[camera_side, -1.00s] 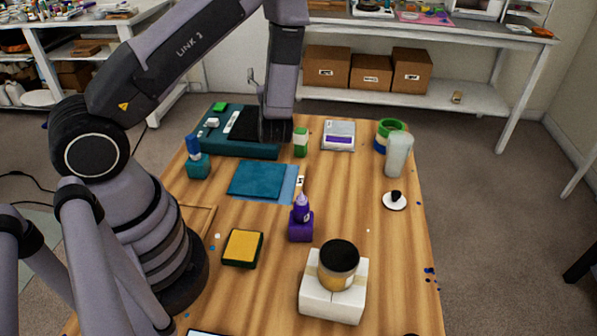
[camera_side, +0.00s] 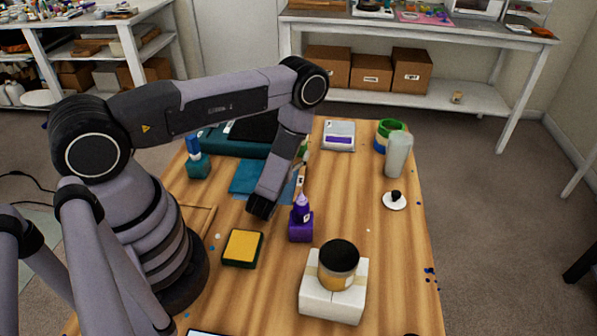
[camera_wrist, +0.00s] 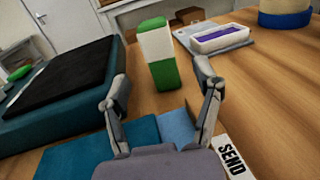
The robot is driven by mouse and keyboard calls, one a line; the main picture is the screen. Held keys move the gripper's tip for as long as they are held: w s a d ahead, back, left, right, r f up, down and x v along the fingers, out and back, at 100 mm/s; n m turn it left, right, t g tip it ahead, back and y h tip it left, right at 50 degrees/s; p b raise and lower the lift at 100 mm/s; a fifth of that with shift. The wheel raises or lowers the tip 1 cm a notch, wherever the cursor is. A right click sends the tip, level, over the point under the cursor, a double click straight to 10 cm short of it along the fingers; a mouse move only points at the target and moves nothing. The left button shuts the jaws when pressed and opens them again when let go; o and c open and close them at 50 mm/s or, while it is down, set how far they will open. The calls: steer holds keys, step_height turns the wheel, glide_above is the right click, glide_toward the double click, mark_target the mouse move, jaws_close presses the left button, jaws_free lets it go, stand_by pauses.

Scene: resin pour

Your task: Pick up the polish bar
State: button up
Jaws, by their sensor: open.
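The bar appears beyond the fingertips, not held.
A teal case with a black pad (camera_wrist: 60,75) lies close left of the bar. A tray with a purple strip (camera_wrist: 218,38) is behind right. A teal cloth (camera_side: 246,178) lies below my arm. A purple bottle (camera_side: 301,222) stands nearby. Table right of the bar is fairly clear.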

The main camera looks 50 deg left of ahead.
steer(key=x, duration=0.6)
steer(key=shift+w+a, duration=0.1)
steer(key=shift+w, duration=0.05)
jaws_close()
